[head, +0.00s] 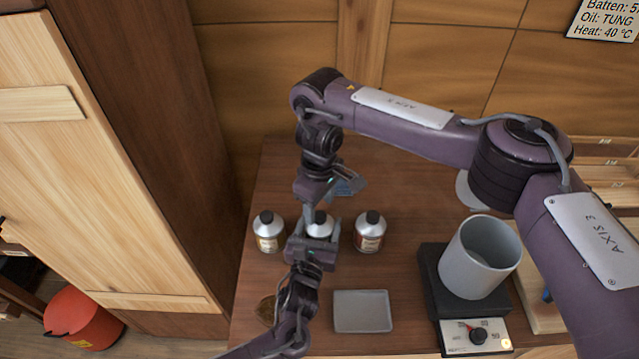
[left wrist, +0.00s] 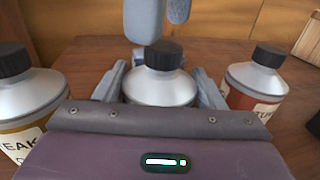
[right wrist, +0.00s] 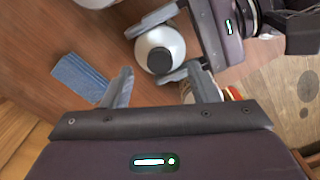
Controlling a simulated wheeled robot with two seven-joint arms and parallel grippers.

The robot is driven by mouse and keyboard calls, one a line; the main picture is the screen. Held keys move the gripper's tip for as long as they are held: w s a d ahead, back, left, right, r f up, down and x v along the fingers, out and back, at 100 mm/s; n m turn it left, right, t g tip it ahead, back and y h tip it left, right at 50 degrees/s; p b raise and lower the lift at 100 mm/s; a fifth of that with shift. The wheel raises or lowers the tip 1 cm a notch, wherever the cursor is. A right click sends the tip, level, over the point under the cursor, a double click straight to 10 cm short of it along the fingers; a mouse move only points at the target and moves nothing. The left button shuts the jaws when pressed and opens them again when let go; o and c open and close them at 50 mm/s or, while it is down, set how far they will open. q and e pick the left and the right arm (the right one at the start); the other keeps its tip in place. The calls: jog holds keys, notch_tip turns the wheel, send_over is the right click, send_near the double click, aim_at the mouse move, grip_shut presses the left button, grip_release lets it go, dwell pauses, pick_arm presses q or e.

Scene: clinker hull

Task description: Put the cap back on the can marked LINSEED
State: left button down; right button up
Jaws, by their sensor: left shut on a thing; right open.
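Three silver-topped cans stand in a row. The middle can (head: 319,227) has a black cap (left wrist: 164,56) seated on its neck; its label is hidden. My left gripper (head: 317,229) is shut around this can's body, and its fingers flank it in the left wrist view. My right gripper (right wrist: 163,84) is open and empty, just above and beside the capped top. The left can (head: 268,235) has a label ending in "EAK" and a black cap. The right can (head: 369,234) has a reddish label, partly readable as "TU", and a black cap.
A grey tray (head: 362,312) lies in front of the cans. A grey pot (head: 479,258) stands on a black hotplate (head: 432,270) to the right. A blue cloth (right wrist: 80,78) lies behind the cans. A red bucket (head: 84,318) is on the floor.

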notch_tip(320, 180, up, 9)
jog(key=shift+r, duration=0.15)
pick_arm(q)
jog(key=shift+c, duration=1.2)
grip_release()
jog(key=b+v, duration=0.1)
jog(key=v, duration=0.6)
jog(key=shift+s+a, duration=0.1)
jog(key=shift+s, duration=0.3)
pick_arm(e)
jog(key=shift+f, duration=0.5)
